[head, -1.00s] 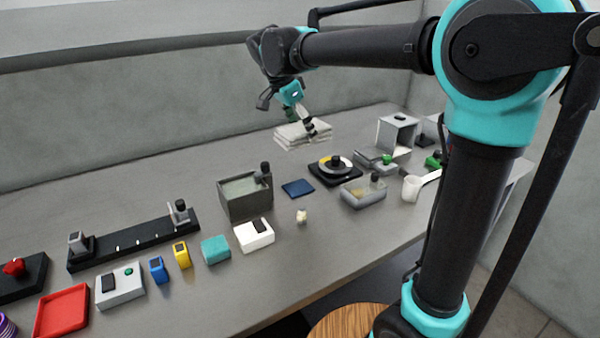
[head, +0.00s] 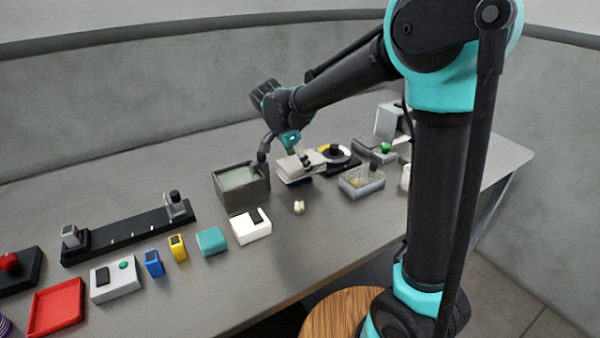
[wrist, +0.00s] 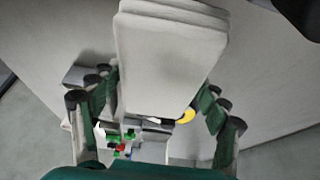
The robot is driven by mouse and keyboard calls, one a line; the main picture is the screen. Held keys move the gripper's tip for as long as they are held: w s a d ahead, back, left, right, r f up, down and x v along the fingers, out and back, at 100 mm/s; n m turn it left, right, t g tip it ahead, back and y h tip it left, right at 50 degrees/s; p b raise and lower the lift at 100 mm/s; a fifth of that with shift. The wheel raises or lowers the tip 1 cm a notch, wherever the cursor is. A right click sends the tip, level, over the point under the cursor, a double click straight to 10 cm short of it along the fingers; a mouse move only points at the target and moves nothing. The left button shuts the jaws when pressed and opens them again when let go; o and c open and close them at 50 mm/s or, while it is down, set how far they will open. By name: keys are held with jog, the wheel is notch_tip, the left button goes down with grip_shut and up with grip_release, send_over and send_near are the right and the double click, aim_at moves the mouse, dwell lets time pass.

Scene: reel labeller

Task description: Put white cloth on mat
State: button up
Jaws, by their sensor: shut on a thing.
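The white cloth (head: 296,168) is a folded, layered stack held in my gripper (head: 305,158). In the wrist view the cloth (wrist: 165,55) fills the space between the two green-and-dark fingers of my gripper (wrist: 160,110), which are shut on it. In the head view the cloth is over the place where the dark blue mat showed earlier, between the grey bin and the round black device.
A grey open bin (head: 241,205) stands just left of the cloth. A small pale item (head: 299,207) lies nearer. The table behind is clear.

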jog(key=shift+f, duration=2)
jog(key=o, duration=1.2)
jog(key=v, duration=1.2)
